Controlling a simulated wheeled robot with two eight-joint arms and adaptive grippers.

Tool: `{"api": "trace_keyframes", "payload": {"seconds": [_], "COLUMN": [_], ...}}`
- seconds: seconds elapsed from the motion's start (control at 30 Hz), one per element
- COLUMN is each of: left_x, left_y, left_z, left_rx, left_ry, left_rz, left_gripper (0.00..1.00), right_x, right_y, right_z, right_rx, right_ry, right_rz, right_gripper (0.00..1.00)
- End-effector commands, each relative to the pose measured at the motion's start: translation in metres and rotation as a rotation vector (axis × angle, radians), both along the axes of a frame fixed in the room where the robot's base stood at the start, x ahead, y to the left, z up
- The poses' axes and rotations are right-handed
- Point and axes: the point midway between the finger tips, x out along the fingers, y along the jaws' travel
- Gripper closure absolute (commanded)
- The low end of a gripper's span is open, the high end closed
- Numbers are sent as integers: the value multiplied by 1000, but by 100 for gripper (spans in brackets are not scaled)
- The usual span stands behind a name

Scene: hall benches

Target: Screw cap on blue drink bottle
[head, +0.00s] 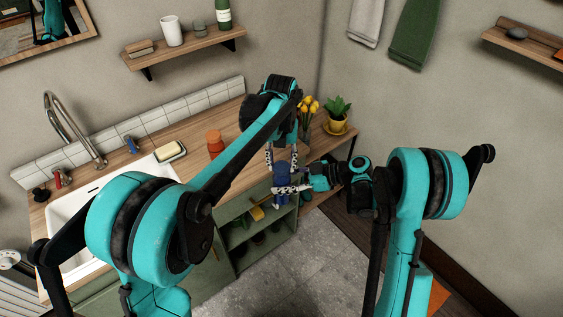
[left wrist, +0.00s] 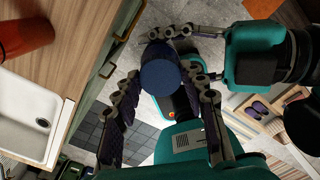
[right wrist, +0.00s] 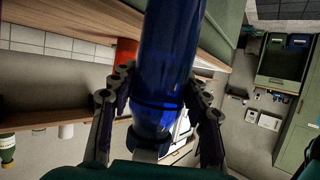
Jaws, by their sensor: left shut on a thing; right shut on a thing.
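The blue drink bottle (head: 283,196) is held off the counter, in front of its edge. In the right wrist view its translucent blue body (right wrist: 168,60) runs out at the top. My right gripper (head: 302,188) comes in from the right and is shut around the bottle, a finger on each side. The round dark-blue cap (left wrist: 160,77) shows end-on in the left wrist view. My left gripper (head: 281,158) reaches down from above and is shut on the cap, fingers on both sides.
On the wooden counter stand an orange jar (head: 215,143), yellow tulips (head: 306,108) and a potted plant (head: 338,112). A white sink (head: 85,248) lies to the left. Below is a green open cabinet (head: 232,238). The grey floor in front is clear.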

Motion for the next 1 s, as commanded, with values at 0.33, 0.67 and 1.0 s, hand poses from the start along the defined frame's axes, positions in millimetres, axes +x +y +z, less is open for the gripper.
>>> {"api": "trace_keyframes", "payload": {"seconds": [0.33, 0.67, 1.0], "left_x": [1, 0, 0], "left_y": [0, 0, 1], "left_z": [0, 22, 45], "left_rx": [0, 0, 0], "left_ry": [-1, -1, -1], "left_rz": [3, 4, 4], "left_gripper": [38, 38, 38], "right_x": [0, 0, 0], "right_y": [0, 0, 0], "right_z": [0, 0, 0], "right_rx": [0, 1, 1], "right_ry": [0, 0, 0], "right_rz": [1, 1, 1], "right_gripper": [100, 100, 100]}}
